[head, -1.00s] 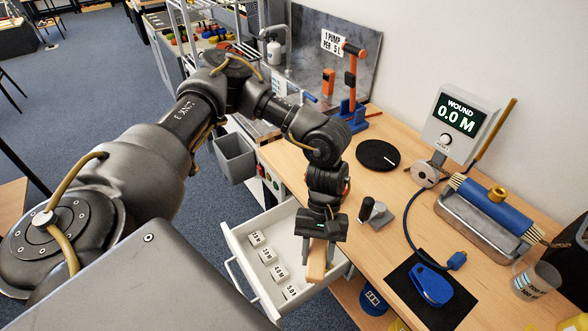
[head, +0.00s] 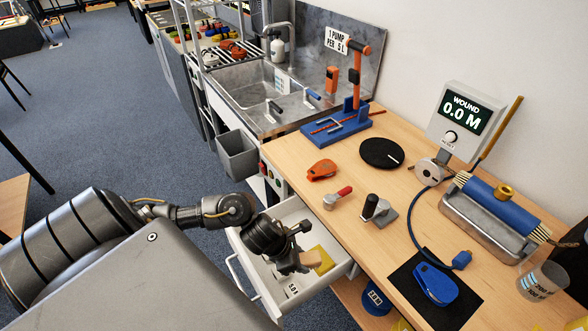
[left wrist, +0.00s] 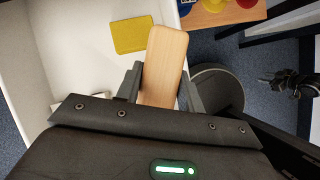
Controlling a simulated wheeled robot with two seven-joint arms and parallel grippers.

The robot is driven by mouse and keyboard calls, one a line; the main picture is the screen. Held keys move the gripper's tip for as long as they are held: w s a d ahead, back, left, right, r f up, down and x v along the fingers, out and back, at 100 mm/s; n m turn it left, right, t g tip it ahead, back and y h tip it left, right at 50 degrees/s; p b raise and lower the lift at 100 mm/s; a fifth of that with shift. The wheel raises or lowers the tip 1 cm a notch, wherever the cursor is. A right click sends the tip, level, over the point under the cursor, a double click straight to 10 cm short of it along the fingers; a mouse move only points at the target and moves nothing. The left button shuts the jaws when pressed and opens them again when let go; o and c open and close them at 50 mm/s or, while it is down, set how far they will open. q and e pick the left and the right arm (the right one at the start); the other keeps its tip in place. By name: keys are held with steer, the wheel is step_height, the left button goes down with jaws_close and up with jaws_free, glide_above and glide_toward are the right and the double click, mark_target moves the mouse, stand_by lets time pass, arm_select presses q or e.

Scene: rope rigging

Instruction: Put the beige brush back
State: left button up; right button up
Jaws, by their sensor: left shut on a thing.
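The beige brush (left wrist: 163,65) is a plain wood-coloured block with rounded ends, held between the fingers of my left gripper (left wrist: 163,88) in the left wrist view. In the head view my left gripper (head: 302,264) is low at the open white drawer (head: 238,244), with a small part of the brush (head: 311,258) showing. A yellow pad (head: 323,261) lies in the drawer beside the brush; it also shows in the left wrist view (left wrist: 130,34). Whether the brush touches the drawer floor I cannot tell. My right gripper is out of view.
The wooden bench (head: 345,225) holds an orange tool (head: 321,170), a red-handled part (head: 338,197), a black disc (head: 382,153) and a blue device (head: 436,284) on a black mat. A grey bin (head: 238,155) hangs left of the bench. My arm hides part of the drawer.

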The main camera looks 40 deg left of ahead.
arm_select(q)
steer(key=w+a+f+n+t+y+b, duration=0.1)
steer(key=w+a+f+n+y+b, duration=0.1)
steer(key=w+a, duration=0.7)
steer(key=a+f+n+b, duration=0.1)
steer(key=n+b, duration=0.1)
steer(key=shift+w+a+f+n+b, duration=0.25)
steer(key=shift+w+n+b, duration=0.05)
steer(key=shift+w+n, duration=0.1)
steer(key=w+a+f+b, duration=0.2)
steer(key=f+b, duration=0.1)
steer(key=w+f+b, duration=0.1)
steer(key=shift+w+a+f+b, duration=0.1)
steer(key=shift+a+f+b, duration=0.2)
steer(key=shift+a+b, duration=0.1)
steer(key=shift+w+a+f, duration=0.1)
steer(key=shift+w+a, duration=0.05)
steer(key=shift+w+a+f+b, duration=0.1)
steer(key=shift+w+f+b, duration=0.05)
steer(key=shift+f+b, duration=0.15)
step_height(320, 180, down, 4)
steer(key=b, duration=0.2)
steer(key=shift+w+a+r+b, duration=0.15)
steer(key=shift+r+b, duration=0.1)
steer(key=shift+b, duration=0.1)
steer(key=shift+a, duration=0.1)
